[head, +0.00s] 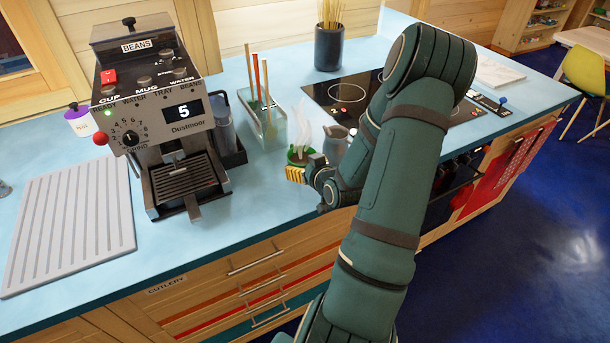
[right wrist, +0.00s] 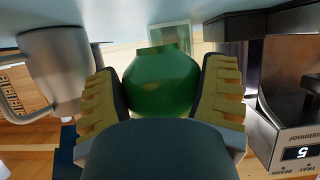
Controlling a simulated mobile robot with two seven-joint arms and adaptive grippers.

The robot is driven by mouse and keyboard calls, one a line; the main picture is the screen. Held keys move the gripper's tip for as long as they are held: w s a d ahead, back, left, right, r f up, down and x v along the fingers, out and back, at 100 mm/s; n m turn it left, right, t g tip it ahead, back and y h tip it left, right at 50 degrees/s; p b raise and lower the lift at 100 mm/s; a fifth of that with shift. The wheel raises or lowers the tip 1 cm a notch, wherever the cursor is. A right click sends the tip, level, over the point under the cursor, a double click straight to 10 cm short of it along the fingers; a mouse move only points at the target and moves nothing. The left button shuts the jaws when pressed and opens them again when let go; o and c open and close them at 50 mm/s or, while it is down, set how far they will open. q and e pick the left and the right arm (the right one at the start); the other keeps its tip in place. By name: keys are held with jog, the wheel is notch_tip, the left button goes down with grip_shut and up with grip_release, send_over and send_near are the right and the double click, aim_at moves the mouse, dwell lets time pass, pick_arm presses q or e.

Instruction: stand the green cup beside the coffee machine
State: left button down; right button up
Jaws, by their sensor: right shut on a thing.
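The green cup (head: 299,157) is near the front edge of the blue counter, to the right of the coffee machine (head: 165,125), with a clear gap between them. Pale steam rises above it. My right gripper (head: 297,173) is shut on the cup. In the right wrist view the round green cup (right wrist: 162,82) sits between the yellow finger pads (right wrist: 165,95), and the coffee machine (right wrist: 290,125) shows at the right. I cannot tell whether the cup touches the counter. My left gripper is not in view.
A grey metal jug (head: 336,140) stands just right of the cup. Behind are a clear bin with sticks (head: 268,128), a hob (head: 345,92) and a dark pot (head: 328,48). A ribbed drainer (head: 72,225) lies left of the machine. Counter between machine and cup is clear.

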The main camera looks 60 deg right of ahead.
notch_tip(320, 180, down, 4)
jog(key=shift+r, duration=0.2)
jog(key=shift+b, duration=0.3)
jog(key=shift+f, duration=0.15)
jog(key=o, duration=1.2)
